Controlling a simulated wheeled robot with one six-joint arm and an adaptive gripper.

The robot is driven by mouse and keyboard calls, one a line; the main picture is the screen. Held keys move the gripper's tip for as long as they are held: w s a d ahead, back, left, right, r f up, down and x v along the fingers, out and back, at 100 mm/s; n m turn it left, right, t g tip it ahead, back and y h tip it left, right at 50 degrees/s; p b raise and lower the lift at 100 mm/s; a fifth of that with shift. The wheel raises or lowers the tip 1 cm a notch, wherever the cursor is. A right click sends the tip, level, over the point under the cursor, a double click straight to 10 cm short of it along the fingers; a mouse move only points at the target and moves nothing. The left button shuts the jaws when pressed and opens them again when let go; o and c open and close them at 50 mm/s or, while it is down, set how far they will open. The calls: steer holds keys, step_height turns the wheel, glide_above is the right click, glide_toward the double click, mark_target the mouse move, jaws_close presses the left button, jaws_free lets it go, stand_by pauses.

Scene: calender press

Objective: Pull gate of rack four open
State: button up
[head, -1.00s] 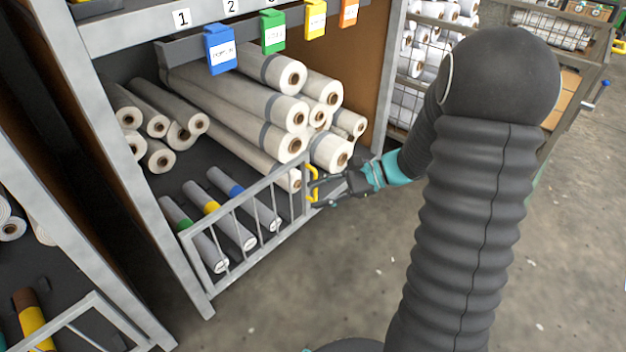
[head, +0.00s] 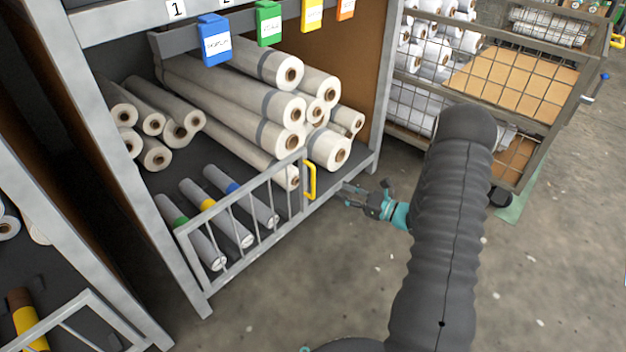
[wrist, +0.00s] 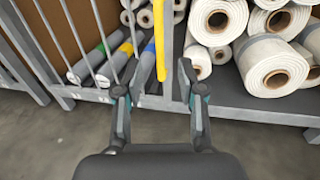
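A grey barred gate (head: 240,215) stands across the left part of the rack's low front, roughly in line with the front sill. A yellow upright handle (head: 310,180) is on its right end. My gripper (head: 346,190) is to the right of the handle in the head view, apart from it. In the wrist view my gripper (wrist: 156,72) has its two fingers spread with nothing held. The handle (wrist: 159,40) shows beyond and between the fingertips, nearer the left one. No number four is readable on this rack.
Long white rolls (head: 240,100) fill the rack behind the gate, with banded grey tubes (head: 215,220) low at left. Coloured tags (head: 215,42) hang above. A wire cage (head: 490,85) stands behind my arm. Open floor (head: 560,260) lies to the right.

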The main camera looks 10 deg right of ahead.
glide_above(313, 196)
steer(key=shift+w+d, duration=0.1)
steer(key=shift+w, duration=0.25)
jaws_close()
